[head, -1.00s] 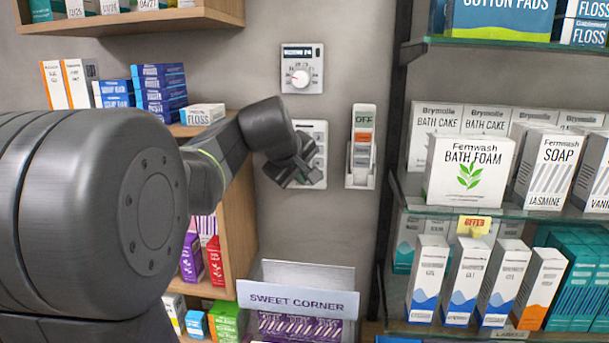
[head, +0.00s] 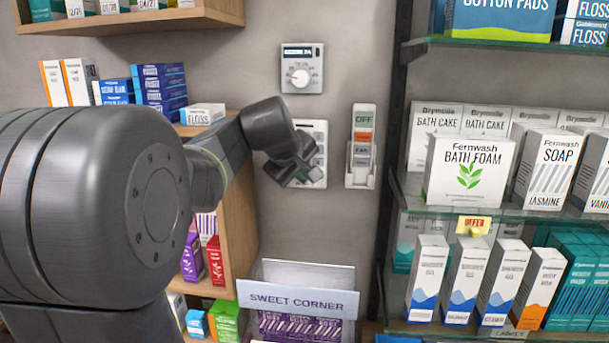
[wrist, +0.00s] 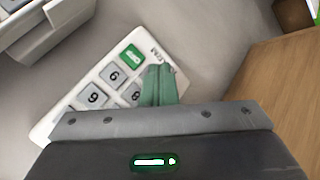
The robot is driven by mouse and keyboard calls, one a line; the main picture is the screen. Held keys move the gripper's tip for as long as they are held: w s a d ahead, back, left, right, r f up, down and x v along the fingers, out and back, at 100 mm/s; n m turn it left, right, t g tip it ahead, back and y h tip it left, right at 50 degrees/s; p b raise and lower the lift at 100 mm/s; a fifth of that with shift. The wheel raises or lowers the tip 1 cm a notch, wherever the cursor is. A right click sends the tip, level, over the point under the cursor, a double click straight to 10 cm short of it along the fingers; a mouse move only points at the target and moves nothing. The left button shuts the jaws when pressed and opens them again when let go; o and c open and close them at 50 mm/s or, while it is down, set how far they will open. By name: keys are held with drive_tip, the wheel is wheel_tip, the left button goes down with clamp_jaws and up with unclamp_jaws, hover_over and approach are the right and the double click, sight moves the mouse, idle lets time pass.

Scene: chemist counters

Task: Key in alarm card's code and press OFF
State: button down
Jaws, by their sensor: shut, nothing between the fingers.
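A pale keypad (head: 320,137) is fixed to the grey wall, largely hidden behind my gripper (head: 298,172) in the head view. In the wrist view the tilted keypad (wrist: 70,108) shows grey keys marked 9, 6 and 8 and a green key (wrist: 132,54). My gripper's green fingers (wrist: 160,78) are shut and empty, over the keypad's right part beside the 8 key; I cannot tell whether they touch it. Right of the keypad, a wall holder (head: 360,179) holds an upright strip (head: 363,122) reading OFF at its top, with orange and grey bands below.
A dial panel (head: 302,68) with a small display is above the keypad. A glass shelf (head: 500,208) with boxes stands at right. A wooden shelf (head: 238,225) is at left. A Sweet Corner stand (head: 300,299) is below.

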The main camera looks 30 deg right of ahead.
drive_tip(key=shift+s+a, duration=0.45)
drive_tip(key=shift+s, duration=0.1)
drive_tip(key=s+a+b, duration=0.1)
drive_tip(key=s+a, duration=0.2)
drive_tip(key=shift+s+a+b, duration=0.15)
drive_tip(key=shift+s+b, duration=0.15)
drive_tip(key=shift+s, duration=0.1)
idle(2.4)
